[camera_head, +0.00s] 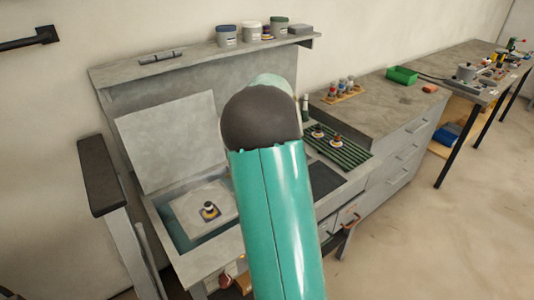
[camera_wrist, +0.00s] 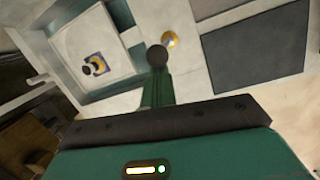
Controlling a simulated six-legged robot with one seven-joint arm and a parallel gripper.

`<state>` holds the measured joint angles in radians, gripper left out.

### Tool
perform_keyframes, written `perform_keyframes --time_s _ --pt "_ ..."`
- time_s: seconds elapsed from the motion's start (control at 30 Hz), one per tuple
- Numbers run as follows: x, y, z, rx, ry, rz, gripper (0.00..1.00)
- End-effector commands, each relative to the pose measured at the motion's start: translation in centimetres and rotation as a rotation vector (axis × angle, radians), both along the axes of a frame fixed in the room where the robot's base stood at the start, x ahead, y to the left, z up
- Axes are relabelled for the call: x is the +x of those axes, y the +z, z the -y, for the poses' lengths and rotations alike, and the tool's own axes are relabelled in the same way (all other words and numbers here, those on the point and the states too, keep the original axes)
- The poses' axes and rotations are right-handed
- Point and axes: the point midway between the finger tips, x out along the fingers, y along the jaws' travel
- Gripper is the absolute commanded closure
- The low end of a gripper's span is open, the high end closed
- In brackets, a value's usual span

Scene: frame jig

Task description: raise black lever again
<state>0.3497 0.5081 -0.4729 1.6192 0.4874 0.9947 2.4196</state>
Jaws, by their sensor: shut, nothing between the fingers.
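A flat black bar (camera_head: 101,175) tops a grey post at the left of the grey bench in the head view. Another dark bar (camera_head: 28,40) is fixed to the wall at upper left. I cannot tell for sure which, if either, is the black lever. My gripper is hidden behind my arm in the head view.
A recessed tray (camera_head: 167,222) in the bench holds a pale plate with a small black-topped piece (camera_head: 209,210). An upright grey panel (camera_head: 170,140) stands behind it. A green slatted rack (camera_head: 340,148) and drawers (camera_head: 400,145) stand to the right. Open floor (camera_head: 450,220) lies at right.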

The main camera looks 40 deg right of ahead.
Motion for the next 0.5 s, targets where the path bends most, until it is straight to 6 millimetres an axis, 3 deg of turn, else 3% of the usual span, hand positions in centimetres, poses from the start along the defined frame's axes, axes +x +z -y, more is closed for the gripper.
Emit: perform_keyframes --time_s 0.03,0.27,0.5 --pt "1.5 0.6 -0.3 -0.015 0.009 0.032 1.0" --pt "1.4 1.1 -0.3 -0.016 0.01 0.033 1.0" --pt "0.3 5.2 0.0 -0.016 0.01 0.035 1.0"
